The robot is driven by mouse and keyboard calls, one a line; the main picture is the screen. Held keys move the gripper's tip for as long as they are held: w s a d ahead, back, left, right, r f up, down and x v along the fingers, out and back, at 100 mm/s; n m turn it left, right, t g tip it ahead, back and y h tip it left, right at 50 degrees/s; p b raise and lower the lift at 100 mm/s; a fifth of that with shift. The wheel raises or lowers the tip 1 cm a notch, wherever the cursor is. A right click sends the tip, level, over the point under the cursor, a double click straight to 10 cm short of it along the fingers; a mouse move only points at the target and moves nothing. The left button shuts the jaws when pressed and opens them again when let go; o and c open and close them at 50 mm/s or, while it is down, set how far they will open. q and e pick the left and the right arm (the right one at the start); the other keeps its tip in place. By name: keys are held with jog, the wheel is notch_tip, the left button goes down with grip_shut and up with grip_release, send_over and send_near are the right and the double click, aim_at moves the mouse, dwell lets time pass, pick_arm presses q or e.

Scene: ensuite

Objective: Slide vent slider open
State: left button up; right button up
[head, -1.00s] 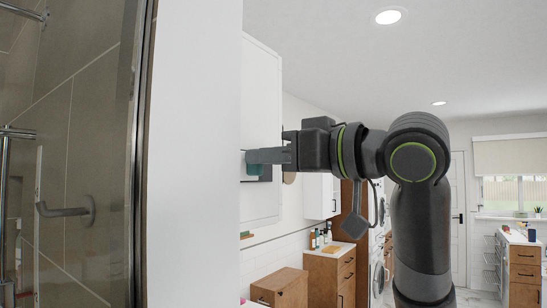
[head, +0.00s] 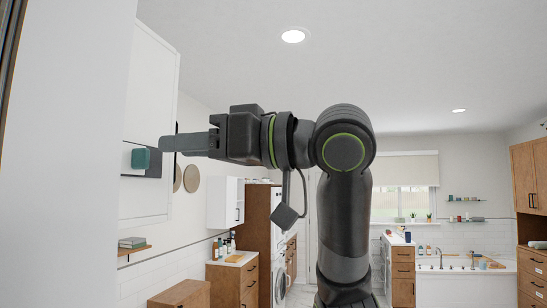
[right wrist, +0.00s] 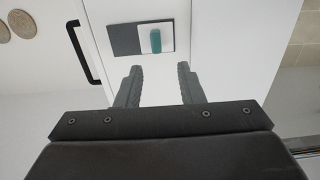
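The vent slider has a teal knob (head: 140,158) on a flat dark plate (head: 155,171), set on a tall white panel (head: 150,70) at the left of the head view. In the right wrist view, the knob (right wrist: 155,41) stands upright on the plate's pale part, with the dark part (right wrist: 125,40) to its left. My right gripper (head: 165,144) is open and empty. Its fingertips point at the panel and lie just right of the knob in the head view. In the right wrist view, the knob lies beyond and between the two fingertips, apart from them. My left gripper is out of view.
A black bar handle (right wrist: 83,52) is left of the plate in the right wrist view. A small wooden shelf (head: 134,249) is below the panel. A white wall cabinet (head: 225,203) and wooden drawer units (head: 232,281) stand farther back. A white wall edge fills the near left.

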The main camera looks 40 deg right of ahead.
jog(key=b+v, duration=0.4)
jog(key=v, duration=0.7)
jog(key=shift+s, duration=0.35)
jog(key=shift+d, duration=0.15)
